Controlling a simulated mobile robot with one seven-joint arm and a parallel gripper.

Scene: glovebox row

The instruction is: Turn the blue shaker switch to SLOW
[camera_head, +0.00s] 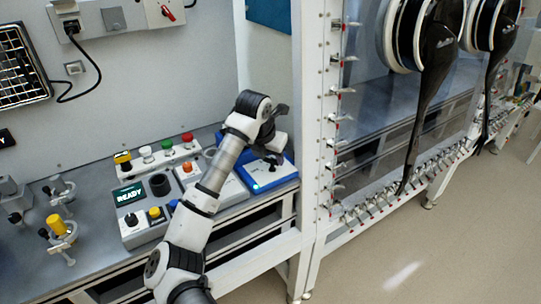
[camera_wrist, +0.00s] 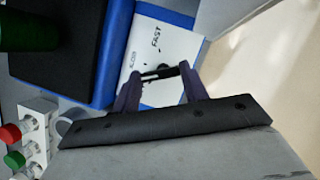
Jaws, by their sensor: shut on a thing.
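The blue shaker (camera_head: 284,178) stands at the right end of the bench, partly hidden behind my arm. In the wrist view its blue edge (camera_wrist: 113,60) frames a white panel (camera_wrist: 182,45) with the word FAST and a smaller, partly legible label beside the switch. The small black switch (camera_wrist: 158,73) sits on this panel between my gripper's fingertips. My gripper (camera_wrist: 160,72) is shut on the switch. In the head view my gripper (camera_head: 274,158) is low over the shaker's front, and the switch is too small to make out there.
A control box with a READY display (camera_head: 128,194), knobs and buttons stands left of my arm. Behind it is a row of coloured buttons (camera_head: 157,158). The white glovebox frame (camera_head: 313,120) rises close to the shaker's right. In the wrist view a dark green object (camera_wrist: 28,30) sits on the shaker's black top.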

